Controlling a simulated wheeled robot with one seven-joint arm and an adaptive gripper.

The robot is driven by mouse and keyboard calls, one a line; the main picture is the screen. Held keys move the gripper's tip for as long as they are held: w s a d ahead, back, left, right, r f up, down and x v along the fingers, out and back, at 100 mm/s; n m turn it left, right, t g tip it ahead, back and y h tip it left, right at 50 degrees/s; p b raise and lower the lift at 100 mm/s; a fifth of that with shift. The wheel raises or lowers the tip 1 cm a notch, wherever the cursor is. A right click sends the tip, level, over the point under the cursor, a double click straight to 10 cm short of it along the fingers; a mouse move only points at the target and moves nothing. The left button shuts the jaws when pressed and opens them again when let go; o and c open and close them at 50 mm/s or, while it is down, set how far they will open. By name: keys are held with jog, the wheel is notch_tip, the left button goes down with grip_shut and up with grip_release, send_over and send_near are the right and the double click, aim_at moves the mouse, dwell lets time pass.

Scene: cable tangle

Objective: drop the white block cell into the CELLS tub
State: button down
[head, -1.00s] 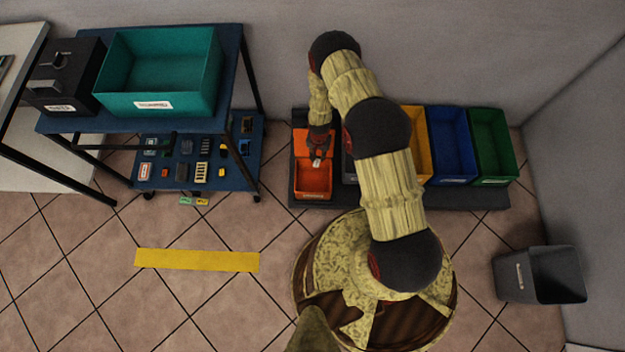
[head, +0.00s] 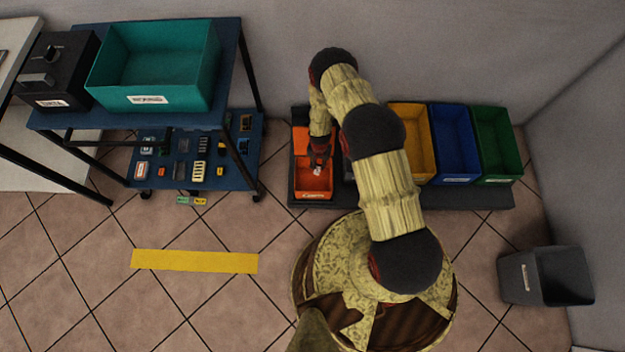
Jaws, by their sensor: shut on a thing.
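My gripper (head: 319,164) is over the orange tub (head: 312,194) at the left end of the row of tubs in the head view. It is shut on the small white block cell (head: 317,171), which shows as a pale spot at the fingertips. The cell is over or within the tub's opening; I cannot tell its exact height. The orange tub has a white label on its front, too small to read surely. My fingers hide part of the cell.
A grey tub, mostly behind my arm, then yellow (head: 411,140), blue (head: 452,142) and green (head: 495,143) tubs stand to the right. A blue cart (head: 228,80) at left holds a teal bin (head: 155,70) and several small parts below. A dark bin (head: 545,275) stands at lower right.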

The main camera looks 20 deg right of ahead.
jog(key=c, duration=1.6)
grip_release()
jog(key=shift+o, duration=0.2)
jog(key=shift+r, duration=0.1)
notch_tip(320, 180, up, 12)
